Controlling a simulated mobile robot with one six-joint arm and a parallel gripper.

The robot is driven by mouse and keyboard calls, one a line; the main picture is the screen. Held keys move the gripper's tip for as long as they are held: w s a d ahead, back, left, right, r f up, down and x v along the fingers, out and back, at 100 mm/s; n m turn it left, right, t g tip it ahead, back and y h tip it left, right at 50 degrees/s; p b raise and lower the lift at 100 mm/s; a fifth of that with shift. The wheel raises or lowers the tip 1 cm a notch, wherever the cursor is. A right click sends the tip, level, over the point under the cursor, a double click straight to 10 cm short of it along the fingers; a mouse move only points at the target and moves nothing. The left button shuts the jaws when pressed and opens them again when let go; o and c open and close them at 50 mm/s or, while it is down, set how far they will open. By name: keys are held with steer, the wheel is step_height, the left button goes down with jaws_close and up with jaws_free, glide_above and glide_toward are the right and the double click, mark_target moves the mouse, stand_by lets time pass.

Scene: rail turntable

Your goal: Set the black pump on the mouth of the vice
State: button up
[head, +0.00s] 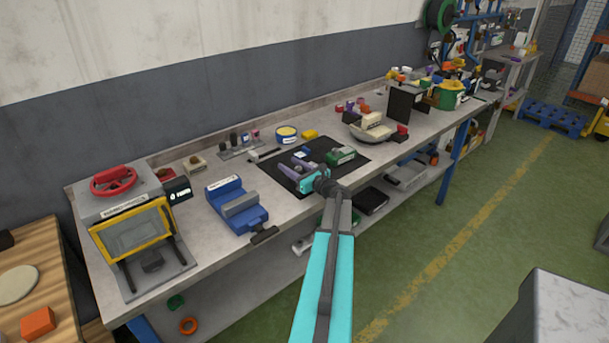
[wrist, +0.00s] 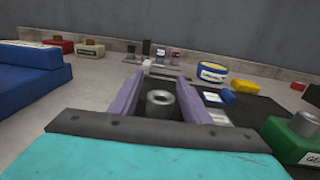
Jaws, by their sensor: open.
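The black pump (wrist: 160,104), a dark body with a grey ring on top, stands on the black mat. It shows between my gripper's fingers in the wrist view. In the head view it is mostly hidden by my gripper. My gripper (head: 292,166) is open, its two purple fingers on either side of the pump; I cannot tell whether they touch it. The fingers also show in the wrist view (wrist: 162,82). The blue vice (head: 237,207) with its grey jaws stands left of the mat, and part of it shows at the left of the wrist view (wrist: 30,66).
A green pump-like part (head: 341,155) stands on the mat (head: 325,178) right of my gripper. A blue-yellow tin (head: 287,135) and a yellow block (head: 310,134) stand behind. A yellow-framed press (head: 135,230) stands left of the vice.

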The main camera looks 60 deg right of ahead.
jaws_close()
steer(key=shift+r, duration=0.1)
stand_by(0.4)
steer(key=shift+r+b, duration=0.7)
steer(key=shift+r, duration=0.6)
steer(key=a+r+b+v, duration=0.1)
steer(key=b+v, duration=0.1)
steer(key=v, duration=0.6)
steer(key=a+r+b+v, duration=0.1)
steer(key=b+v, duration=0.1)
steer(key=v, duration=0.5)
steer(key=shift+a, duration=0.5)
steer(key=shift+r, duration=0.15)
